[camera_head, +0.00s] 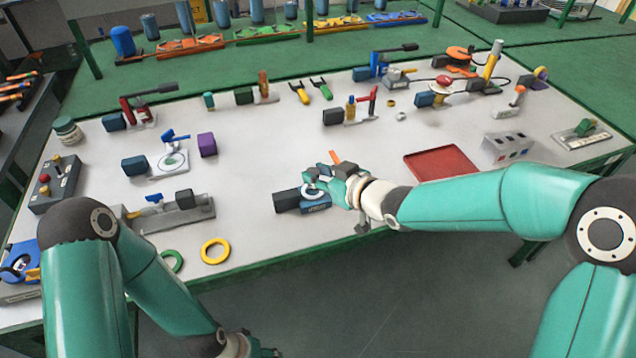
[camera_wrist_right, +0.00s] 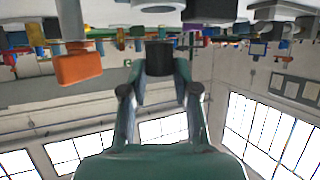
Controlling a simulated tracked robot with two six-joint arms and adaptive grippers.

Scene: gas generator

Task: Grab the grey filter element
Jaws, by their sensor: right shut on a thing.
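My right gripper (camera_head: 326,182) is over the front middle of the white table, beside a dark block with a blue part (camera_head: 316,204). In the right wrist view, my right gripper (camera_wrist_right: 160,72) is shut on a dark grey cylinder (camera_wrist_right: 160,57), which looks like the grey filter element. The cylinder sits between the fingertips. In the head view I cannot make it out clearly at the gripper. My left arm hangs low in front of the table. Its gripper (camera_head: 262,351) is mostly cut off at the bottom edge, so its jaws do not show.
A red tray (camera_head: 441,163) lies right of my right gripper. A yellow ring (camera_head: 215,251) and a green ring lie at the front left edge. An orange piece (camera_wrist_right: 78,68) is near the gripper. Several valve assemblies stand farther back. The table's middle is partly clear.

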